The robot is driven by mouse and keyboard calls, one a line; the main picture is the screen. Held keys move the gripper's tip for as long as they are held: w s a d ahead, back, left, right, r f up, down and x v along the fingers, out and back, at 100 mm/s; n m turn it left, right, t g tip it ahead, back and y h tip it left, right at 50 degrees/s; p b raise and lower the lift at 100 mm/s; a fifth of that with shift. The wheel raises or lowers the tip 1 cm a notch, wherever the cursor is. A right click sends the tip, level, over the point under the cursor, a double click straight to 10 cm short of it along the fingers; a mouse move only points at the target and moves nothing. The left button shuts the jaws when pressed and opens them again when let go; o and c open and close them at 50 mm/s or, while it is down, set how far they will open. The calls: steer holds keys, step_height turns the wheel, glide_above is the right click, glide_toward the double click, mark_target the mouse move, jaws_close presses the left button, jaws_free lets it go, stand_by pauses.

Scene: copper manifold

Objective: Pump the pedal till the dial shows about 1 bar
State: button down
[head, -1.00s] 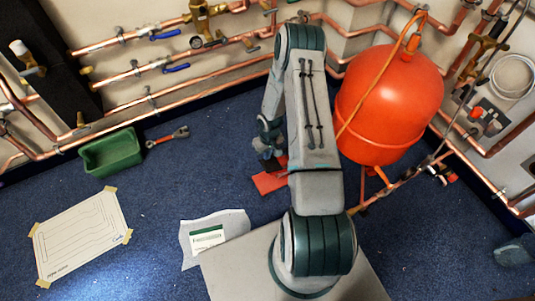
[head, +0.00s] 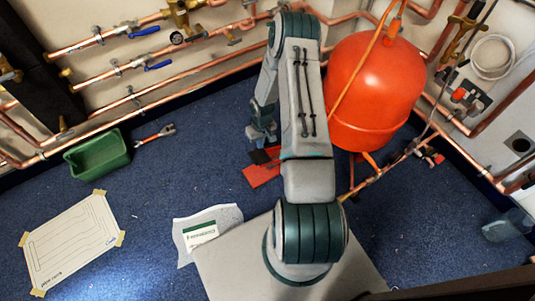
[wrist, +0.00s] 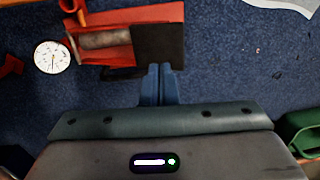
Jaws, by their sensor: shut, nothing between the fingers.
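The foot pump (head: 262,176) is a red frame on the blue floor with a black pedal plate. In the wrist view the red frame (wrist: 118,16) holds a grey cylinder (wrist: 105,40), and the black pedal (wrist: 158,47) is at its right end. The round white dial (wrist: 51,57) lies left of the pump; its needle is too small to read. My gripper (wrist: 161,68) is shut and empty, with its fingertips at the pedal's near edge in the picture. Whether they touch it I cannot tell. In the head view my gripper (head: 262,140) shows just above the pump.
A red tank (head: 372,95) stands right of my arm. Copper pipes (head: 180,75) run along the walls.

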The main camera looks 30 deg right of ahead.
mark_target(260, 156)
steer(key=d+r+y, duration=0.3)
steer(key=d+r, duration=0.2)
steer(key=d, duration=0.1)
steer(key=shift+w+d+r+y, duration=0.2)
steer(key=shift+w+r+y, duration=0.1)
steer(key=shift+w+r, duration=0.05)
steer(key=b+x, duration=0.5)
steer(key=x, duration=0.9)
steer(key=shift+f, duration=0.1)
